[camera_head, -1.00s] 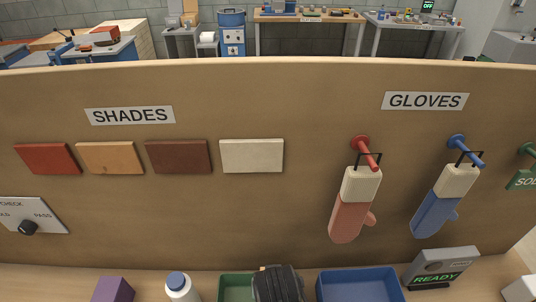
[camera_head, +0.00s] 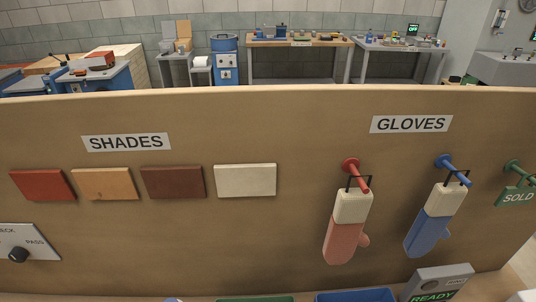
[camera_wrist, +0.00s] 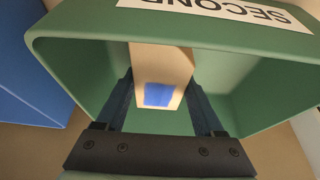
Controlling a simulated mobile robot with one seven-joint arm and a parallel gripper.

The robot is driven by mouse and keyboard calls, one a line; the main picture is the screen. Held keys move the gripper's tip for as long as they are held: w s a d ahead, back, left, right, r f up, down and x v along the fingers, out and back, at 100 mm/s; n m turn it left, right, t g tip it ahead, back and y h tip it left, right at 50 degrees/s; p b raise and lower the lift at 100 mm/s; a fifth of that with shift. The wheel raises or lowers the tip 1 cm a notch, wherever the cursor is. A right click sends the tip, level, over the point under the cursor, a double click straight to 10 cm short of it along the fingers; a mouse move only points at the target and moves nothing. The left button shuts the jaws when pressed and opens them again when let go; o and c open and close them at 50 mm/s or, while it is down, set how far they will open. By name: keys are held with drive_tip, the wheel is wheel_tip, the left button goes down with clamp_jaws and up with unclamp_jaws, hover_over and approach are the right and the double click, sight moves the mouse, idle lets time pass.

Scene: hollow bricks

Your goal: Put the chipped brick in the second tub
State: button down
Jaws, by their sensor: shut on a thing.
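My gripper (camera_wrist: 159,88) is shut on a pale tan brick (camera_wrist: 160,62) in the wrist view. The brick's near end has a blue patch; its far end is hidden behind the tub's labelled edge, and I cannot make out a chip. The green tub (camera_wrist: 85,55), labelled SECOND, surrounds the brick and fingers in this view. I cannot tell whether the brick touches the tub's bottom. In the head view only a sliver of the green tub (camera_head: 255,299) shows at the bottom edge, and my gripper is out of view.
A blue tub (camera_wrist: 28,75) stands beside the green one; its rim (camera_head: 355,296) shows in the head view. A grey READY box (camera_head: 440,281) is right of it. Behind rises a brown board (camera_head: 250,240) with shade samples and hanging gloves (camera_head: 429,228).

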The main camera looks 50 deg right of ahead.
unclamp_jaws()
drive_tip(key=shift+f, duration=0.1)
drive_tip(key=v, duration=1.2)
drive_tip(key=w+r+n+t+h, duration=0.2)
drive_tip(key=w+r+t, duration=0.3)
drive_tip(key=w+r, duration=0.75)
drive_tip(key=w+a+r+n+t, duration=0.1)
drive_tip(key=w+a+r+t, duration=0.15)
drive_tip(key=r, duration=0.45)
drive_tip(key=w+a+r+n+t, duration=0.1)
drive_tip(key=w+a+r+t, duration=0.15)
drive_tip(key=r, duration=0.45)
drive_tip(key=w+a+r+n+t, duration=0.1)
drive_tip(key=w+a+r+t, duration=0.15)
drive_tip(key=r, duration=0.45)
drive_tip(key=s+a+r+n+t+y, duration=0.1)
drive_tip(key=s+a+r+t, duration=0.2)
drive_tip(key=r, duration=0.7)
drive_tip(key=s+a+r+n+t+y, duration=0.2)
drive_tip(key=a+r+t, duration=0.3)
drive_tip(key=r, duration=0.5)
drive_tip(key=s+a+r+n+t+y, duration=0.2)
drive_tip(key=s+a+r+t, duration=0.2)
drive_tip(key=a+r, duration=0.3)
wheel_tip(320, 180, up, 4)
drive_tip(key=shift+s+r, duration=0.1)
drive_tip(key=shift+s, duration=0.4)
